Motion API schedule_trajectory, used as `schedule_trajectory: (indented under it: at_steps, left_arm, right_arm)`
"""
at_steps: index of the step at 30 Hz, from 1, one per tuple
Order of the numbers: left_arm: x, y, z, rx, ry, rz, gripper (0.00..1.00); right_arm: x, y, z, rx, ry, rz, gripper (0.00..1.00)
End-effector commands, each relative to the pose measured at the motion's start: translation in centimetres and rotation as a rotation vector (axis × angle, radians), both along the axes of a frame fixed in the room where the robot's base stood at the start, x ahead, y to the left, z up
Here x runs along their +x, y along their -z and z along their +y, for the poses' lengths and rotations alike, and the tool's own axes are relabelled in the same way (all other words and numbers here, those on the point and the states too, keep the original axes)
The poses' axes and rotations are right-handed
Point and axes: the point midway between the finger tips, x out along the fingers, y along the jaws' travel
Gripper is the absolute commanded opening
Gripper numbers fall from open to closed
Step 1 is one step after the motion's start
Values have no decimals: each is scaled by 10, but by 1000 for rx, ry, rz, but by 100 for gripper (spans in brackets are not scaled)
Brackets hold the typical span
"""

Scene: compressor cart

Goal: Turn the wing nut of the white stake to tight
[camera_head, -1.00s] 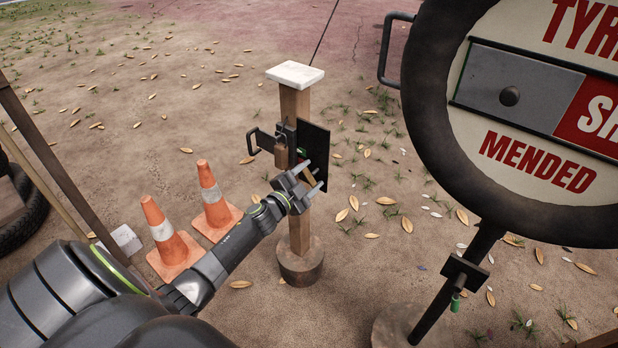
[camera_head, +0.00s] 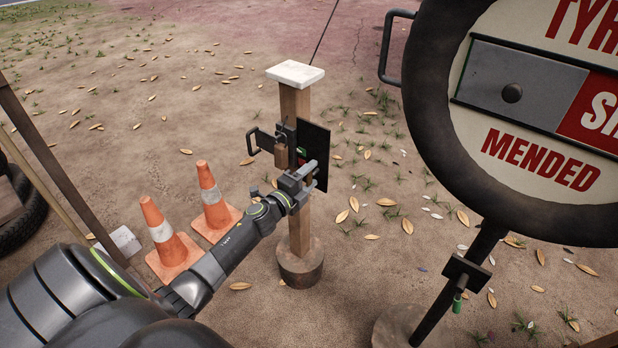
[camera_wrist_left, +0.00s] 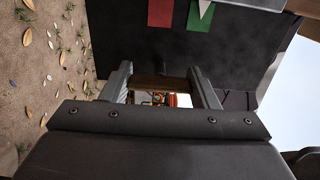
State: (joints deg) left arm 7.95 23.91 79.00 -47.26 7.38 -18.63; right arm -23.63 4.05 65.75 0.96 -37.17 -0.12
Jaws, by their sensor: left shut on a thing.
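The white stake is a wooden post with a white cap (camera_head: 295,74), standing upright in a round base (camera_head: 300,265). My left gripper (camera_head: 309,177) is at the plate's lower part, in front of the post. In the left wrist view its fingers (camera_wrist_left: 162,88) close on a brown bar, taken as the wing nut (camera_wrist_left: 160,81); the fingers hide most of it. Above, the plate bears a red patch (camera_wrist_left: 161,12) and a green patch (camera_wrist_left: 198,20) with a white pointer tip (camera_wrist_left: 206,8) over the green.
A padlock (camera_head: 281,154) and hasp are on the post just above the gripper. Two traffic cones (camera_head: 163,236) stand left, by my forearm. A large round tyre sign (camera_head: 436,100) stands right. A tyre (camera_head: 22,210) is at far left. Leafy ground is otherwise open.

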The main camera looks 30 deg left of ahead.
Motion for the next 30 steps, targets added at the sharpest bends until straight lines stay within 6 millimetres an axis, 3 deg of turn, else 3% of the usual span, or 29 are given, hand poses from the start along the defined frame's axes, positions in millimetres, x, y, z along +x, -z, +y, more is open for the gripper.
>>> schedule_trajectory:
  at_steps: [16,17,21,30]
  left_arm:
    - [-1,2,0,25,0,1,32]
    - [-1,2,0,25,0,1,57]
    - [-1,1,0,24,0,0,75]
    - [-1,1,0,23,0,-1,76]
  right_arm:
    - [-5,0,0,1,3,7,36]
    - [-4,0,0,1,3,7,36]
    - [-1,0,0,0,1,2,36]
    - [4,-1,0,1,0,-5,36]
